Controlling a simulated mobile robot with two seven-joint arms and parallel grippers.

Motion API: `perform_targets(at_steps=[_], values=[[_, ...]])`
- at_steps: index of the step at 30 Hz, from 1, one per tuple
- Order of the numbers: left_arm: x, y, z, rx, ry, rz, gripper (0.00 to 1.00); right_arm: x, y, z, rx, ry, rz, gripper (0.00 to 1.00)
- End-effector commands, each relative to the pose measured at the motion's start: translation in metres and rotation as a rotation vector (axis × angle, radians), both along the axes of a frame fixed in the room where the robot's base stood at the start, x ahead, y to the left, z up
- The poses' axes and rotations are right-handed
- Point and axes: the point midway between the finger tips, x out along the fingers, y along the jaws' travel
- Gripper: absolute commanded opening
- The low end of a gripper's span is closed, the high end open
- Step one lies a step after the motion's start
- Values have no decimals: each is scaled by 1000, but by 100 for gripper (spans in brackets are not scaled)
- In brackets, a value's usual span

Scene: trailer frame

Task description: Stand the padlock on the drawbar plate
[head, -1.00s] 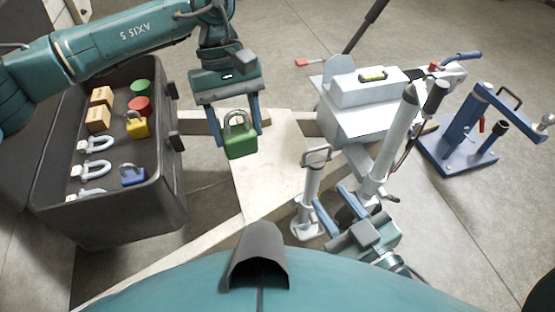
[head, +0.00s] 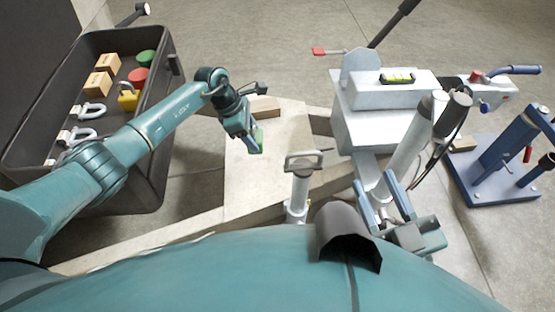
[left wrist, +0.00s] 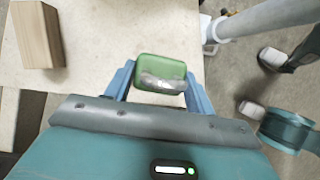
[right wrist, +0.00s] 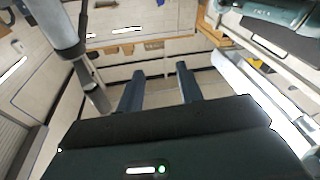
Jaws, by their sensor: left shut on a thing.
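The green padlock (head: 258,139) is in my left gripper (head: 250,142), over the pale plate (head: 285,135), which looks like the drawbar plate. In the left wrist view the padlock (left wrist: 165,68) sits between the two blue fingers of the left gripper (left wrist: 160,84). Its grey metal part shows on the side towards the camera. I cannot tell whether the padlock touches the plate (left wrist: 100,50). My right gripper (head: 385,203) is open and empty beside the white jack post. Its spread fingers also show in the right wrist view (right wrist: 158,85).
A dark crate (head: 150,190) at left holds shackles, boxes, red and green round items and a yellow padlock (head: 128,98). A wooden block (head: 265,107) lies on the plate. A handled jack post (head: 298,190) and a white coupling box (head: 385,120) stand to the right. A blue stand (head: 500,170) is further right.

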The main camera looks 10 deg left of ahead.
Motion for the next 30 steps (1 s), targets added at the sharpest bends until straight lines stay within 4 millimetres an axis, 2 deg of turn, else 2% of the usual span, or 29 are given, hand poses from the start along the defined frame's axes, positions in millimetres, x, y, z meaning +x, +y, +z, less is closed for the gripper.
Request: perform_targets(at_steps=[4,12,19,25,30], values=[[-2,10,-19,-3,-3,57,18,0,1,-1,8,-11,6,36],[-3,10,-69,-5,-1,64,18,1,4,-3,61,-16,25,36],[-2,10,-85,-4,-4,62,18,1,6,-2,84,-14,34,36],[-2,10,-114,-4,-2,63,18,1,8,-4,119,-18,50,36],[-2,10,-115,-4,-5,60,18,1,8,-1,126,-15,53,36]])
